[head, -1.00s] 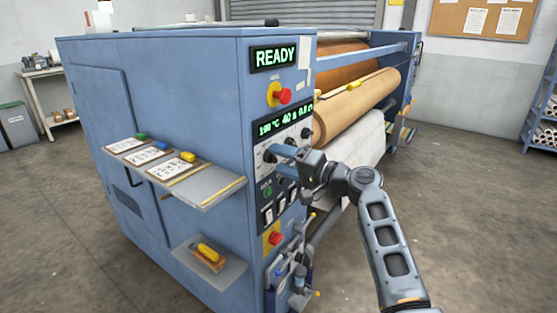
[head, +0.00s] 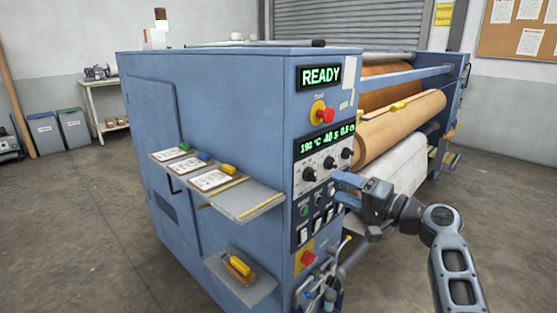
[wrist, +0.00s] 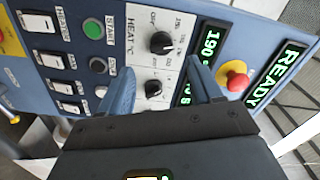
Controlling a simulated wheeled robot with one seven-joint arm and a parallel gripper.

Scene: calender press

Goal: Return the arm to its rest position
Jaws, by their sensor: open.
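My gripper (head: 347,188) hangs at the right edge of the blue press's control panel, its arm reaching in from the lower right. In the wrist view its two blue fingers (wrist: 158,78) are spread apart with nothing between them. They overlap the panel in the picture, and a gap to it cannot be measured. The panel (head: 312,196) has black knobs (head: 310,175), one of them marked HEAT °C (wrist: 162,43), a green START button (wrist: 93,29) and white switches. The lit display (head: 325,141) reads 190 °C and 40 s. The sign above it (head: 321,76) reads READY.
A red stop button (head: 326,116) juts from the press. A shelf with cards (head: 255,204) and a lower shelf (head: 254,291) stick out on its left side. A tan roll (head: 400,128) lies behind my gripper. Floor at the right is open.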

